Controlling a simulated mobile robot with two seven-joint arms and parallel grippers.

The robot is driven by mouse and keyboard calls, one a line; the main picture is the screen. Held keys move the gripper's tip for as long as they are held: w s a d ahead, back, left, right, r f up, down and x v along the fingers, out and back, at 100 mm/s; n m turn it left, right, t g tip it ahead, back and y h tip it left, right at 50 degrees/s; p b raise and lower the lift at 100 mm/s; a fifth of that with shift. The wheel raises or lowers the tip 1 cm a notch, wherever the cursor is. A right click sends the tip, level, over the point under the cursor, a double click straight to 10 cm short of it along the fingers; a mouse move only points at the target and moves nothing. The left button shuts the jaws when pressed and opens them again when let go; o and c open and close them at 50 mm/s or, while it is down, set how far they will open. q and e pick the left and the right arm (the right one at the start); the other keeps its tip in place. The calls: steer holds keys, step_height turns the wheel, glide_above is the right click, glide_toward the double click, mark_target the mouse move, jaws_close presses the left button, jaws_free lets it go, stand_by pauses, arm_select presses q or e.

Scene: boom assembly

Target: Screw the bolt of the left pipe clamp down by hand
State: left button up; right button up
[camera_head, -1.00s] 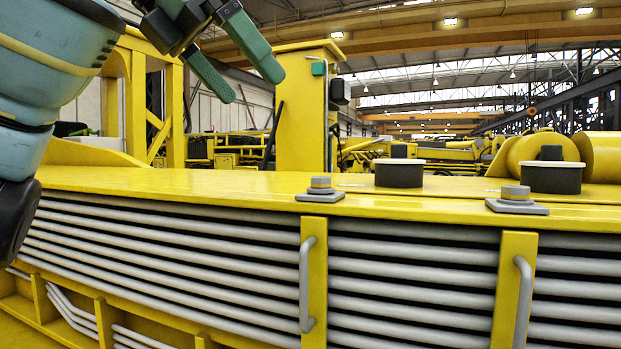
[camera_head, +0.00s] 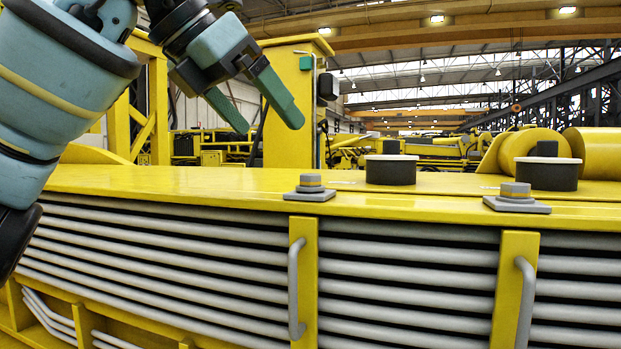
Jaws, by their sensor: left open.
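The left pipe clamp is a yellow upright strip (camera_head: 306,262) with a grey handle (camera_head: 293,288) on the front of the boom. Its grey bolt (camera_head: 310,181) stands on a square plate on top of the boom's yellow edge. The right clamp's bolt (camera_head: 515,190) stands in the same way further right. My left gripper (camera_head: 270,113) is open and empty, fingers pointing down and right. It is above and to the left of the left clamp's bolt in the picture, apart from it. My right gripper is not in view.
The yellow boom (camera_head: 180,181) spans the view, with grey pipes (camera_head: 160,260) along its front. Two black round caps (camera_head: 391,172) (camera_head: 547,176) stand on its top. A yellow post (camera_head: 290,105) rises behind my left gripper. The boom top left of the bolt is clear.

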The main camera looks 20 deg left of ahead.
arm_select(q)
steer(key=shift+x, duration=1.25)
steer(key=shift+s+r, duration=0.1)
steer(key=v, duration=1)
